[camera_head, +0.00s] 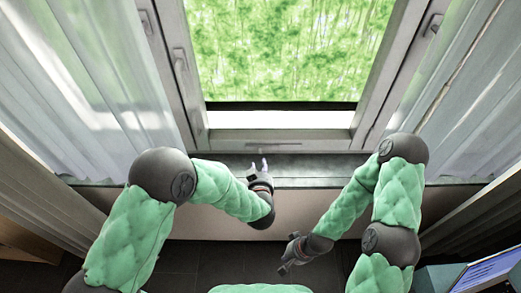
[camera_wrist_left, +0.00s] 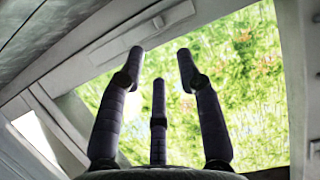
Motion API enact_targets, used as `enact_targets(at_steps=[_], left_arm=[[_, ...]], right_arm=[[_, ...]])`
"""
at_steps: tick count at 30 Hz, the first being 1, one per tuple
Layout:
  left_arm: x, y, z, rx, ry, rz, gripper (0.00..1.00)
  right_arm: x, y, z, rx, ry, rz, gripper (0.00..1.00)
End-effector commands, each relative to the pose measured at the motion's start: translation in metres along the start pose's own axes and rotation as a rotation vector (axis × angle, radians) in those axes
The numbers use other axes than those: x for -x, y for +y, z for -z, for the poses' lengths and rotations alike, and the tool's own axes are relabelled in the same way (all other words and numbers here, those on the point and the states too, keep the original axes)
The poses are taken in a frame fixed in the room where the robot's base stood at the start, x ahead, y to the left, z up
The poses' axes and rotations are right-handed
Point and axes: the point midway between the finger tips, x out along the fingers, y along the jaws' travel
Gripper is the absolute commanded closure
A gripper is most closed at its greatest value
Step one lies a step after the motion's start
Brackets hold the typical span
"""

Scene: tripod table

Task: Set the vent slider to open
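The window's lower frame (camera_head: 280,134) lies ahead of my left gripper in the head view. A pale bar (camera_wrist_left: 118,40) with a small raised piece (camera_wrist_left: 158,22) runs along the frame in the left wrist view. It may be the vent slider, but its setting cannot be read. My left gripper (camera_head: 259,165) is just in front of the lower frame. Its fingers are spread and empty in the left wrist view (camera_wrist_left: 158,72), with the left fingertip close to the bar in the picture; contact cannot be told. My right gripper (camera_head: 287,254) is lower, away from the window, with fingers apart and empty.
A sill (camera_head: 330,172) runs below the window. Sheer curtains hang at the left (camera_head: 85,80) and right (camera_head: 485,110). Bright greenery shows through the glass (camera_head: 290,50). A blue-edged panel (camera_head: 485,272) is at the lower right. Dark floor lies below the sill.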

Motion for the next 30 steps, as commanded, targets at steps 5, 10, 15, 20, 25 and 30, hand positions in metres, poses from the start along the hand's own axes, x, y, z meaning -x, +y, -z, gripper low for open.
enact_targets(at_steps=[5, 10, 15, 20, 25, 30], left_arm=[[-0.03, -0.001, -0.003, 0.001, -0.002, 0.002, 0.65], [-0.06, -0.001, -0.004, 0.002, -0.003, 0.001, 0.65], [-0.084, -0.001, -0.003, 0.0, -0.003, 0.0, 0.65], [-0.096, 0.0, -0.003, 0.0, -0.003, -0.001, 0.65], [-0.099, 0.0, -0.002, 0.0, -0.004, -0.002, 0.65], [-0.099, 0.0, -0.002, 0.0, -0.004, -0.002, 0.65]], right_arm=[[-0.008, 0.003, 0.0, 0.0, -0.001, 0.0, 1.0], [-0.013, 0.005, 0.001, 0.0, 0.0, 0.0, 1.0], [-0.017, 0.006, 0.001, 0.0, 0.0, 0.0, 1.0], [-0.019, 0.007, 0.001, 0.0, 0.0, 0.0, 1.0], [-0.019, 0.007, 0.001, 0.0, 0.001, 0.0, 1.0], [-0.019, 0.007, 0.001, 0.0, 0.001, 0.0, 1.0]])
